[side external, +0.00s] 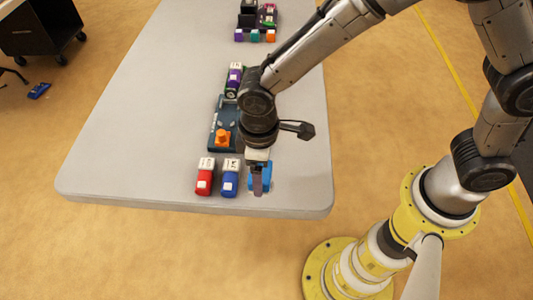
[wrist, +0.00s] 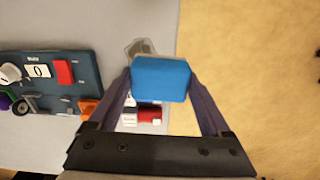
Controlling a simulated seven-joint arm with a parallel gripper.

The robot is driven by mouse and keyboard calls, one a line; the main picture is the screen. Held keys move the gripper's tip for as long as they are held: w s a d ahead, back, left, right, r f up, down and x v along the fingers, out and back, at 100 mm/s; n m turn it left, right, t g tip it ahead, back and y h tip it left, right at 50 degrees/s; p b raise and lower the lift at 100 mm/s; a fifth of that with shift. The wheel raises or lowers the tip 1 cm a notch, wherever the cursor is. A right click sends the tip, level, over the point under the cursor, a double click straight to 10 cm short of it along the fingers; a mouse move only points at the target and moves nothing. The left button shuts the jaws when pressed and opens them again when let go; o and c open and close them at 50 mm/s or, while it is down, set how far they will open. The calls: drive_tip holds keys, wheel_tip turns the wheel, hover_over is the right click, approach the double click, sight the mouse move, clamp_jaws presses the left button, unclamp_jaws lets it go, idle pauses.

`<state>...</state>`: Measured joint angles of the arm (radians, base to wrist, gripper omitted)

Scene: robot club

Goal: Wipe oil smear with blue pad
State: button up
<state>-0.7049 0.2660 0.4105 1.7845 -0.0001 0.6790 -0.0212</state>
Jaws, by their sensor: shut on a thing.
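The blue pad (wrist: 160,80) is held between the two fingers of my gripper (wrist: 160,88), which is shut on it. In the side external view, my gripper (side external: 259,180) points down over the near right part of the table, with the blue pad (side external: 267,175) partly hidden by the fingers. In the wrist view, a greyish translucent patch (wrist: 142,46), which looks like the oil smear, shows on the table just beyond the pad, partly covered by it. I cannot make out the smear in the side external view. Whether the pad touches the table is unclear.
More small items (side external: 255,35) are at the far end. The table's (side external: 130,150) left side is clear; its right edge is close.

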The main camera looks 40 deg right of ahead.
drive_tip(key=shift+f, duration=2.9)
drive_tip(key=shift+d+f, duration=0.1)
drive_tip(key=shift+f, duration=0.85)
drive_tip(key=shift+w+d, duration=0.55)
drive_tip(key=shift+w, duration=0.05)
drive_tip(key=shift+c, duration=0.6)
drive_tip(key=shift+w+d, duration=2.05)
drive_tip(key=shift+s+a, duration=2.7)
drive_tip(key=shift+r, duration=4.05)
